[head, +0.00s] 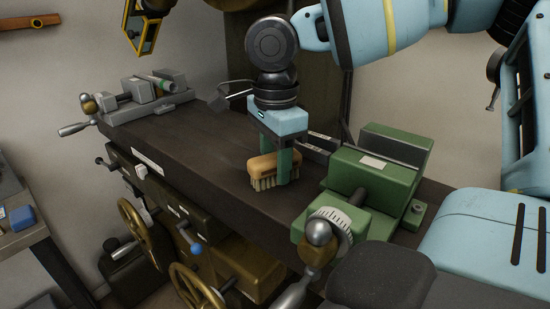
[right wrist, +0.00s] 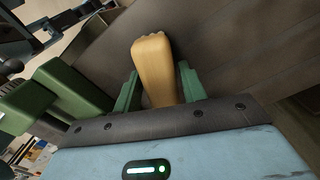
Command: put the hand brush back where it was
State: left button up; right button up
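The hand brush (head: 262,168) has a tan wooden back and pale bristles. It stands bristles down on the dark machine table (head: 190,150), left of the green vise; whether the bristles bear on the table is hard to tell. My right gripper (head: 287,168) comes down from above with its green fingers on either side of the brush, near its right end. In the right wrist view the brush's back (right wrist: 155,65) lies between the two fingers (right wrist: 158,85), which appear to touch its sides. My left gripper is not in view.
The green vise (head: 378,180) with a dial and ball handle stands close right of my right gripper. A grey vise (head: 150,103) sits at the table's far left end. The table between it and the brush is clear. Brass handwheels (head: 145,232) stick out below the front edge.

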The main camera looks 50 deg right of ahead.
aim_at(275, 156)
jog(key=shift+o, duration=1.1)
jog(key=shift+r, duration=0.15)
notch_tip(275, 156, up, 12)
dwell(1.1)
